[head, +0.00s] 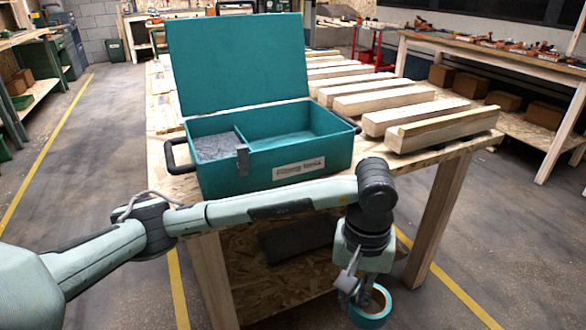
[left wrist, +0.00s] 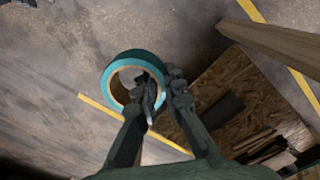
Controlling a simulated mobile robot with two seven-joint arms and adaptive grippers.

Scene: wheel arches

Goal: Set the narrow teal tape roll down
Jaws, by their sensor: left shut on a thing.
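The teal tape roll (head: 371,309) hangs in my left gripper (head: 358,297), low in the head view, in front of the workbench and below its top. In the left wrist view the roll (left wrist: 109,77) shows as a teal ring with a tan core. The left gripper (left wrist: 163,92) is shut on the roll's wall, with one finger inside the ring and the other outside. No surface shows directly under the roll except the floor, well below. My right gripper is in neither view.
An open teal toolbox (head: 270,180) with a divider stands on the wooden workbench (head: 180,183). Several timber beams (head: 440,129) lie on the bench to its right. A lower shelf (head: 290,285) and a bench leg (head: 437,222) are near the roll. Free bench top is narrow.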

